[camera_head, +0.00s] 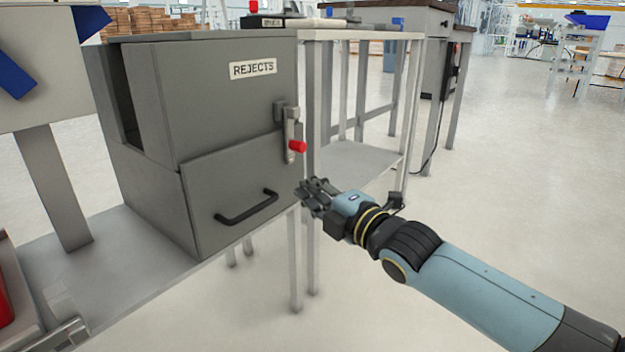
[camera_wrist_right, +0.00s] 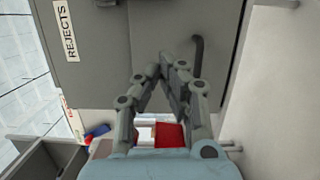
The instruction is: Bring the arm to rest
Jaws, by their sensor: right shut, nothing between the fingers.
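My right arm comes in from the lower right in the head view. Its gripper (camera_head: 312,190) is in the air beside the front right edge of the grey REJECTS cabinet (camera_head: 225,130), below the red-tipped latch (camera_head: 297,146) and to the right of the black handle (camera_head: 246,207). The gripper looks apart from both. In the wrist view the fingers (camera_wrist_right: 158,72) are shut and empty, with the cabinet's front (camera_wrist_right: 110,50) beyond them. The cabinet's lower door looks closed. My left gripper is not in view.
The cabinet stands on a light grey table (camera_head: 110,260). A red object (camera_head: 12,290) shows at the far left edge. Behind the cabinet is another bench (camera_head: 350,35) with metal legs. The floor to the right (camera_head: 520,180) is clear.

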